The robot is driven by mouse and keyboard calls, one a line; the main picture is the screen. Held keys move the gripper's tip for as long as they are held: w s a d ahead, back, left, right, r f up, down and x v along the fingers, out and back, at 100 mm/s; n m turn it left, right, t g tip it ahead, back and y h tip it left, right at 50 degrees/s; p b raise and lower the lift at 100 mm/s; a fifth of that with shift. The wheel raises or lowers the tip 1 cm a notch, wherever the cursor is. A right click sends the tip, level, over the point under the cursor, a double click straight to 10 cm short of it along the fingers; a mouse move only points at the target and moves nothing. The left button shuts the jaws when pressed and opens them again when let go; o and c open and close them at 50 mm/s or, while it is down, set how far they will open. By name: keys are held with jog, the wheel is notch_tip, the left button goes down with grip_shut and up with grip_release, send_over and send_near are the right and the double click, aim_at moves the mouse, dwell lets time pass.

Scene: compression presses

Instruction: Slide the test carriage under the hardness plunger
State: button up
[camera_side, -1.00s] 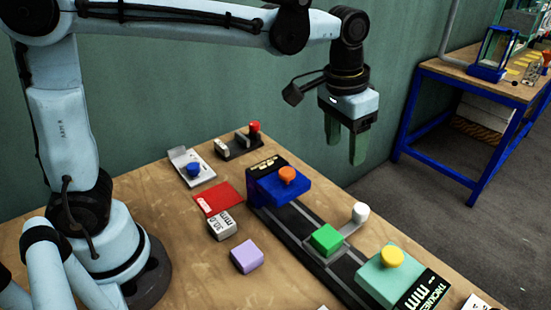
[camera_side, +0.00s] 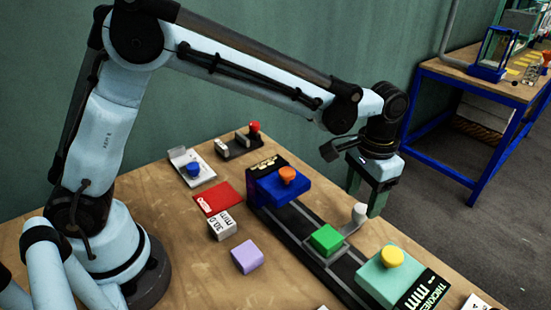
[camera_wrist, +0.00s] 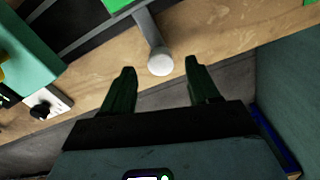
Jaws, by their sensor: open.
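The test carriage carries a green block (camera_side: 326,239) and sits on the dark track between two stations. Its side arm ends in a white knob (camera_side: 359,213), which also shows in the wrist view (camera_wrist: 160,62). The blue station (camera_side: 283,189) with an orange knob stands at the track's far left end; I take it as the hardness plunger, though its label is unreadable. My gripper (camera_side: 364,202) is open and empty, close to the white knob. In the wrist view, the knob appears between the fingertips (camera_wrist: 160,72); whether it lies within their depth I cannot tell.
A teal station (camera_side: 387,277) marked thickness, with a yellow knob, stands at the track's near right end. A purple block (camera_side: 247,257), a white marked block (camera_side: 222,226) and a red pad (camera_side: 217,199) lie left of the track. The wall is behind.

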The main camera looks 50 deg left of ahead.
aim_at(360, 209)
jog(key=shift+f, duration=1.75)
grip_shut()
